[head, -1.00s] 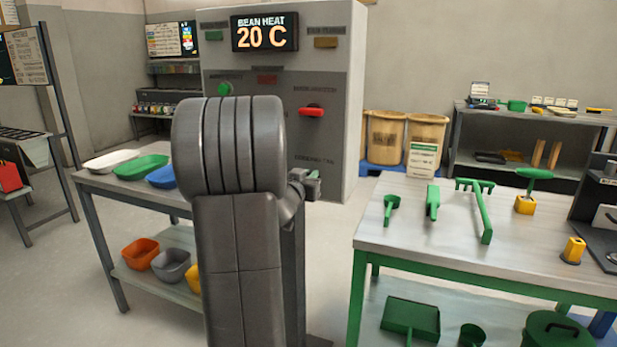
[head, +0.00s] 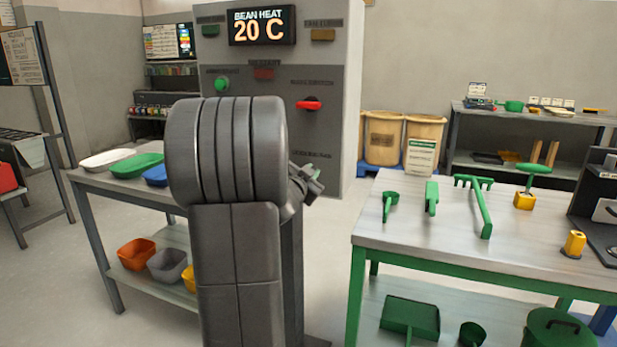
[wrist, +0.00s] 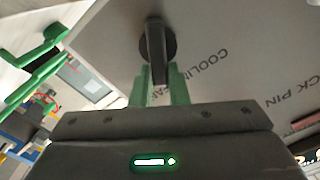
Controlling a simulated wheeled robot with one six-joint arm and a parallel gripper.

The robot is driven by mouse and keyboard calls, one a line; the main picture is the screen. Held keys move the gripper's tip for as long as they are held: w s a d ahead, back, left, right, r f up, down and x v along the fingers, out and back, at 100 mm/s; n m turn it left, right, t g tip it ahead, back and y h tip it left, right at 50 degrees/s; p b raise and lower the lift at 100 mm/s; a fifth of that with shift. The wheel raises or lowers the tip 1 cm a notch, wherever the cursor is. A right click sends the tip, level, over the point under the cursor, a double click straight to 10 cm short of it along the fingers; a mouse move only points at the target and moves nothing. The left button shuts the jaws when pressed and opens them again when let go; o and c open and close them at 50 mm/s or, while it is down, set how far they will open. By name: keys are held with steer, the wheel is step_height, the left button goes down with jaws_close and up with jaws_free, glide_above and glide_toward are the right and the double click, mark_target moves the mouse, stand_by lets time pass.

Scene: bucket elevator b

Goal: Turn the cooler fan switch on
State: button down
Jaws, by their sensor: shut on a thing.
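The cooler fan switch is a black rotary knob (wrist: 156,50) with a long bar handle on a round base. The lettering lies slanted in the wrist view, so my gripper is rolled relative to the panel. In the head view my gripper (head: 313,181) shows tilted at the lower panel, right of my arm; the knob is hidden there.
The grey control cabinet (head: 350,80) carries a red switch (head: 309,104), a green button (head: 222,84) and a display (head: 262,25) reading "BEAN HEAT 20 C". A green-legged bench (head: 385,231) with tools stands at right. A table (head: 88,178) with trays is at left.

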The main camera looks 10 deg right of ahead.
steer(key=m+b, duration=0.2)
steer(key=m, duration=0.1)
steer(key=f+m+b, duration=0.1)
steer(key=m+b, duration=0.1)
steer(key=m, duration=0.2)
steer(key=d+f+m+b, duration=0.1)
steer(key=m+b, duration=0.1)
steer(key=m, duration=0.2)
steer(key=shift+s+f, duration=0.1)
steer(key=shift+s, duration=0.25)
steer(key=shift+m, duration=0.3)
steer(key=c, duration=1.4)
jaws_free()
steer(key=shift+a, duration=0.1)
steer(key=v, duration=1.3)
steer(key=shift+s+a+p, duration=0.25)
steer(key=shift+s+p, duration=0.1)
steer(key=shift+p, duration=0.05)
steer(key=shift+w+d, duration=0.1)
